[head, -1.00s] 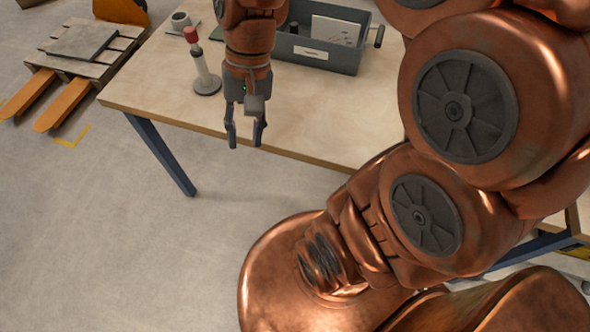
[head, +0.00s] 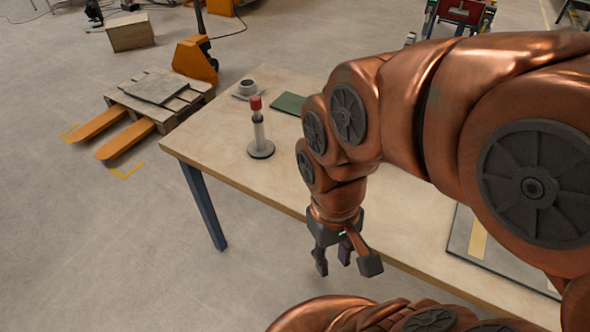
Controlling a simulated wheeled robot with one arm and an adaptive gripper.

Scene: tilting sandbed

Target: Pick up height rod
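An upright pale rod with a red top and a dark band (head: 257,125) stands on a round grey base on the wooden table, near its left end. It appears to be the height rod. My gripper (head: 346,264) points down beside the table's front edge, to the right of the rod and nearer to me. Its fingers are spread apart with nothing between them. The rod is clear of the gripper and fully in sight.
Behind the rod are a small grey cup-like part (head: 247,87) and a dark green flat piece (head: 289,103). A framed flat panel (head: 490,245) lies at the table's right. A pallet with a grey slab (head: 160,88) and an orange pallet truck (head: 195,58) stand left on open floor.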

